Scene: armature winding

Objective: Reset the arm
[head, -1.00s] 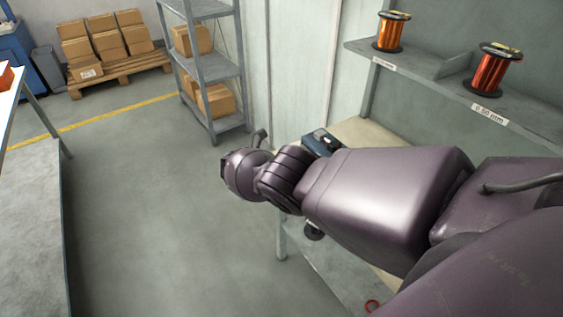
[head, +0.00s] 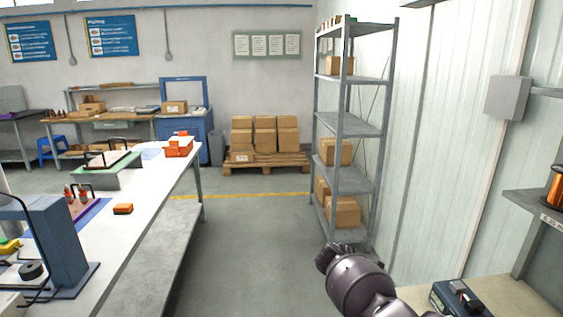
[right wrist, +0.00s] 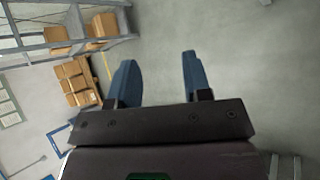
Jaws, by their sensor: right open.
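My right arm (head: 358,283) shows at the bottom of the head view, right of centre, in front of the shelf rack. Its fingers are hidden there. In the right wrist view my right gripper (right wrist: 158,80) has its two blue fingers spread apart, with nothing between them but grey floor behind. My left gripper is in neither current view.
A white workbench (head: 150,195) with a blue machine (head: 62,240) stands at the left. A grey shelf rack (head: 350,125) with boxes stands ahead. A bench (head: 515,295) with a small dark device (head: 458,298) is at the lower right. The floor aisle (head: 255,250) is clear.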

